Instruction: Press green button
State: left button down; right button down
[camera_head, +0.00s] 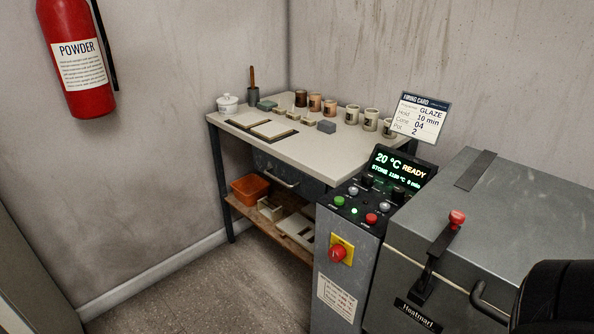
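The green button (339,201) is a small round cap on the left of the sloped top of the grey kiln control box (345,240). A small lit green lamp (354,211) and a red button (371,218) are to its right on the same panel. The display (399,168) above the panel reads "20 °C READY" with a smaller line below. Nothing touches or covers the green button. Neither of my grippers shows in the head view.
A red emergency knob (338,253) on yellow is on the box front. The kiln lid (520,207) and its red-tipped lever (440,250) stand right. A black rounded shape (557,300) fills the lower right corner. A workbench (325,148) with pots is behind. Floor lies clear at left.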

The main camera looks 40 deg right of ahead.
aim_at(339, 200)
jog(key=i, duration=0.95)
jog(key=z, duration=3.25)
